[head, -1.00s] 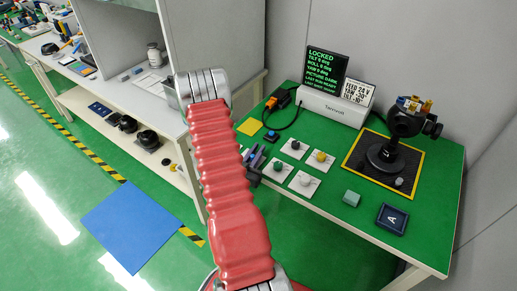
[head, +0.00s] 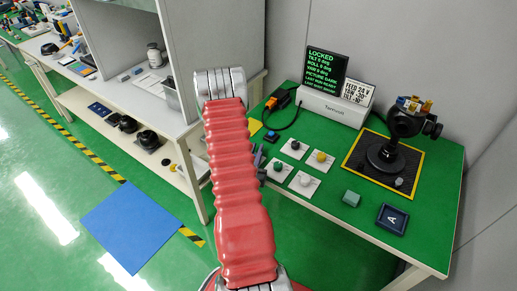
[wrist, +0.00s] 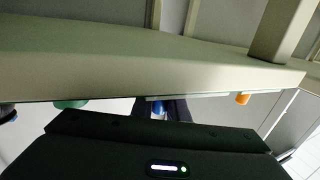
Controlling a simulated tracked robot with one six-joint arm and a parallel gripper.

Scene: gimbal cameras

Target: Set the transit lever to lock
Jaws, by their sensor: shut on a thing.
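The gimbal camera (head: 405,122) stands upright on a dark round base inside a yellow-edged black mat (head: 418,180) at the right of the green table. I cannot make out the transit lever on it. The console screen (head: 324,77) behind reads LOCKED, with tilt, roll and yaw at 0 deg and the picture dark. My gripper is mostly hidden behind my red arm in the head view, left of the button plates and well away from the gimbal. In the wrist view, its dark fingers (wrist: 163,108) are close together at the middle; what they hold is unclear.
A white shelf unit (head: 110,120) stands left. A blue mat (head: 130,225) lies on the floor. A pale edge (wrist: 150,60) crosses the wrist view.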

